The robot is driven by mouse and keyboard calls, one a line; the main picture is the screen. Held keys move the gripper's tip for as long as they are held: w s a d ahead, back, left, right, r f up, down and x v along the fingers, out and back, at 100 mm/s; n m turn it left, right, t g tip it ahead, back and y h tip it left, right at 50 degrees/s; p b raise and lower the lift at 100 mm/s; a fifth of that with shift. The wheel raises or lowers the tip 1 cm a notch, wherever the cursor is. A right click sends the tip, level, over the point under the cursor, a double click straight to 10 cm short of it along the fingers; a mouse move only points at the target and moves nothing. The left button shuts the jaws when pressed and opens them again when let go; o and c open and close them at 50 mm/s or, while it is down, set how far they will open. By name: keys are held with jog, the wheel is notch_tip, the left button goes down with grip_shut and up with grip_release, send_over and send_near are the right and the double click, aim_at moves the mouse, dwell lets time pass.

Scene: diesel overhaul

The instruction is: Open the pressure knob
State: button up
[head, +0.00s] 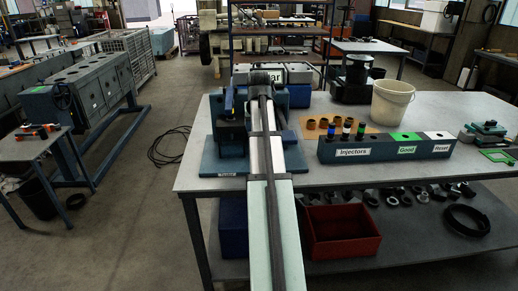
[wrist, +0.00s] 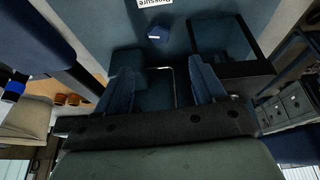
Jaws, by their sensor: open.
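The pressure knob (wrist: 157,33) is a small blue knob with a white mark on a blue-grey panel, at the top middle of the wrist view. An upside-down label reading "Pressure" (wrist: 155,3) is just above it in the picture. My gripper (wrist: 160,66) is open, with its two blue fingers apart and no object clearly held between them. The knob appears beyond the fingertips, in line with the gap and apart from them. In the head view, the blue tester (head: 230,135) stands on the table's left part; my arm hides much of it, and I cannot make out the knob there.
A blue injector rack (head: 385,148) with "Injectors", "Good" and "Reset" labels stands right of the tester. Behind it are a white bucket (head: 392,101) and an orange mat (head: 347,132) with small brown parts.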

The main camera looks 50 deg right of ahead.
jog(key=shift+m, duration=0.6)
jog(key=x, duration=1.3)
jog(key=shift+w+d+f, duration=0.1)
jog(key=shift+d+f, duration=0.2)
jog(key=c, duration=1)
